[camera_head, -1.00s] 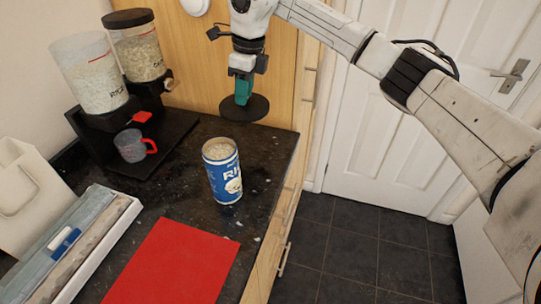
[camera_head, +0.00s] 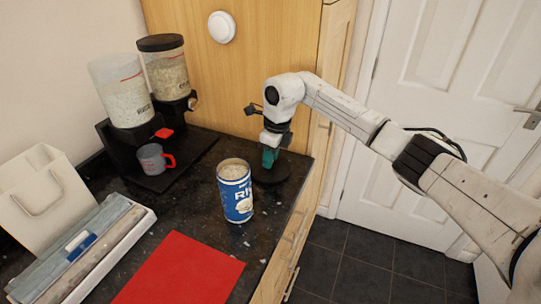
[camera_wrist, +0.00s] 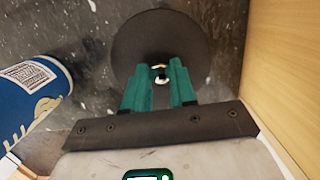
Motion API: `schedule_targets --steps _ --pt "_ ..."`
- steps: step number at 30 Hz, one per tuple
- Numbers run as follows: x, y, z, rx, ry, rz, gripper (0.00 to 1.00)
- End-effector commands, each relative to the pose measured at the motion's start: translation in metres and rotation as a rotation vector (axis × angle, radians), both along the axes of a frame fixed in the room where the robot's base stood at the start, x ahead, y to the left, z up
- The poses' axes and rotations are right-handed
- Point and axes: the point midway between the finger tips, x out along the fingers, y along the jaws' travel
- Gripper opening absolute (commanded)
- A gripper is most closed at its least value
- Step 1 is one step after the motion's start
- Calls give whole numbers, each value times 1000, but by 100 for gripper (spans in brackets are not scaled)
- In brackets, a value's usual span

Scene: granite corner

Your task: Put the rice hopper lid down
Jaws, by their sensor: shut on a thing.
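The rice hopper lid is a round black disc (camera_head: 272,172) at the back right of the dark granite counter, right behind the blue rice tin. It is low over the counter or on it; I cannot tell if it touches. My gripper (camera_head: 269,158) points down with its green fingers shut on the lid's small knob. The wrist view shows the lid (camera_wrist: 160,25) beyond the two fingertips (camera_wrist: 161,74). The left hopper (camera_head: 122,90) holds rice and its top looks uncovered. The hopper to its right (camera_head: 167,75) has a black lid on.
The open rice tin (camera_head: 235,190) stands close to the lid's left and also shows in the wrist view (camera_wrist: 30,98). A measuring cup with red handle (camera_head: 152,159) stands under the hoppers. A red mat (camera_head: 182,270), white bag (camera_head: 45,195) and box tray (camera_head: 85,255) lie nearer. The counter's right edge is close.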

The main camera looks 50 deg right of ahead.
Motion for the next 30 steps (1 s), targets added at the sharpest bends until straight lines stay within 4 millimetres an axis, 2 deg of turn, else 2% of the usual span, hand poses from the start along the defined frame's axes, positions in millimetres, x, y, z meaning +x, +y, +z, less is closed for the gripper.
schedule_targets --steps 11,12,19,26,30 --pt "0 0 -5 -1 0 1 0" --pt "0 0 -5 -1 0 1 28" --pt "0 0 -5 -1 0 0 50" --pt "0 0 -4 -1 0 0 51" --pt "0 -1 2 -2 -3 0 51"
